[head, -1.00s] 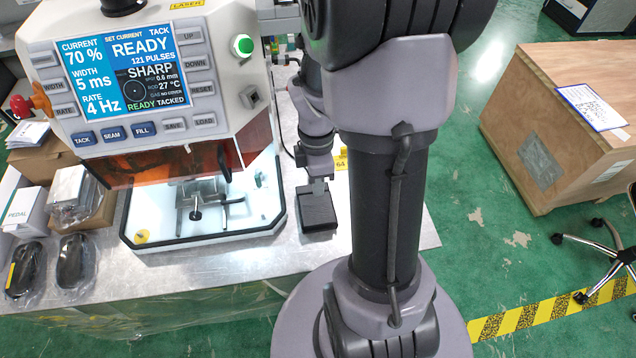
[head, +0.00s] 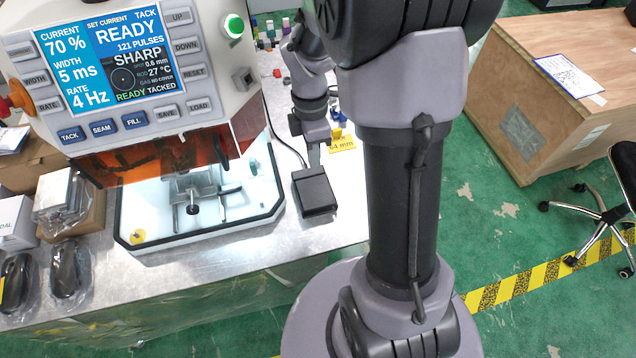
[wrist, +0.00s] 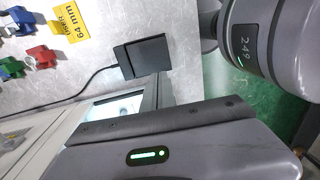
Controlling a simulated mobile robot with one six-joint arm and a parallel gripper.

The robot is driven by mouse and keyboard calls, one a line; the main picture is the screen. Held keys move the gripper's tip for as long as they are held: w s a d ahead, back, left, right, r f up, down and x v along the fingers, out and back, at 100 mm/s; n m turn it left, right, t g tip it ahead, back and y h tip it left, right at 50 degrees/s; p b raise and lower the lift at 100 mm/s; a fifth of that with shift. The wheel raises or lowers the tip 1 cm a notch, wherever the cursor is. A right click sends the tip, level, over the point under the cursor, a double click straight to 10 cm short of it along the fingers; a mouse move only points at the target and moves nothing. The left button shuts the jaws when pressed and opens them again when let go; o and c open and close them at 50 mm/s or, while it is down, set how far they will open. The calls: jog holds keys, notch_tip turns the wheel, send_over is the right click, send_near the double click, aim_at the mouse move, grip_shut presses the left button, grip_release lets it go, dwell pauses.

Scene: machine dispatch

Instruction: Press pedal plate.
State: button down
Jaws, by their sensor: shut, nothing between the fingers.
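The pedal (head: 315,194) is a flat black box with a dark top plate and a cable, lying on the metal bench right of the welding machine. It also shows in the wrist view (wrist: 145,56). My gripper (head: 314,160) is shut and empty, with its narrow tip at the pedal's far edge in the head view. In the wrist view the fingers (wrist: 151,92) reach up close to the pedal's lower edge. I cannot tell whether the tip touches the plate.
The welding machine's screen (head: 122,58) reads READY, 121 pulses. Its lit white chamber (head: 240,195) stands left of the pedal. A yellow 64 mm label (head: 342,143) and small coloured parts (wrist: 40,55) lie near the pedal. A wooden crate (head: 530,120) stands on the floor at right.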

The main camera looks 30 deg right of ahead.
aim_at(317, 200)
jog(key=f+b, duration=0.2)
jog(key=f, duration=0.2)
jog(key=s+f+b, duration=0.1)
jog(key=f+b, duration=0.1)
jog(key=f, duration=0.3)
jog(key=f+b, duration=0.2)
jog(key=f, duration=0.2)
jog(key=shift+s+a+f, duration=0.2)
jog(key=shift+f, duration=0.1)
